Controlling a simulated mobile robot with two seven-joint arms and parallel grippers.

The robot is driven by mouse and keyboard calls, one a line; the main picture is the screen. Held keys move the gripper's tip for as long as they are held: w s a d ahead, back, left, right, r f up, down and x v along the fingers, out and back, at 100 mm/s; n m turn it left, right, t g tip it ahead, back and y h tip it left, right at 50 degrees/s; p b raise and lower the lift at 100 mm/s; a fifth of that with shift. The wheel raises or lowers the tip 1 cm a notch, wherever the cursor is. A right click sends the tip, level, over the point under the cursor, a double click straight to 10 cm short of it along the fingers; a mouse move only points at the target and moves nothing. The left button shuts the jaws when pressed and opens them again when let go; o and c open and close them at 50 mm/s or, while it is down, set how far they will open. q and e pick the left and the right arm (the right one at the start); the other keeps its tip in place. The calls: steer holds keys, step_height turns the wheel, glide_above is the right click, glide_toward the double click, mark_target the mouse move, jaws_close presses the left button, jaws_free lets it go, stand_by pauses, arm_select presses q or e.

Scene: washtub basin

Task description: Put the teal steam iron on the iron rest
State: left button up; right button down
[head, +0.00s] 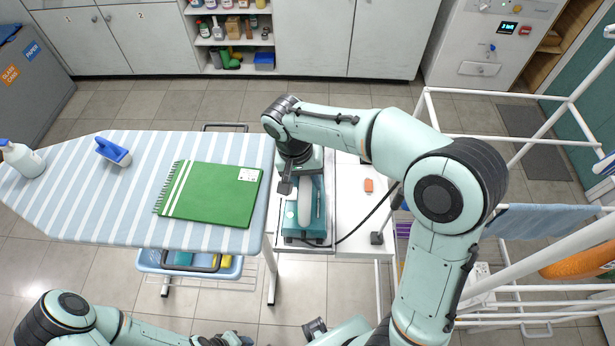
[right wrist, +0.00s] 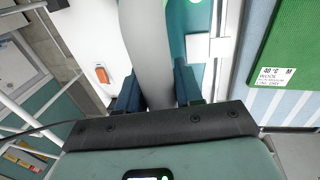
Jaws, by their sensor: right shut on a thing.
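White racks stand at right.

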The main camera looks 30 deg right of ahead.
steer(key=c, duration=0.7)
jaws_free()
steer(key=shift+c, duration=0.2)
arm_select(q)
steer(key=w+r+p, duration=0.2)
steer(key=shift+r, duration=0.4)
arm_select(e)
step_height(320, 180, up, 12)
steer(key=w+a, duration=0.1)
steer(key=a, duration=0.1)
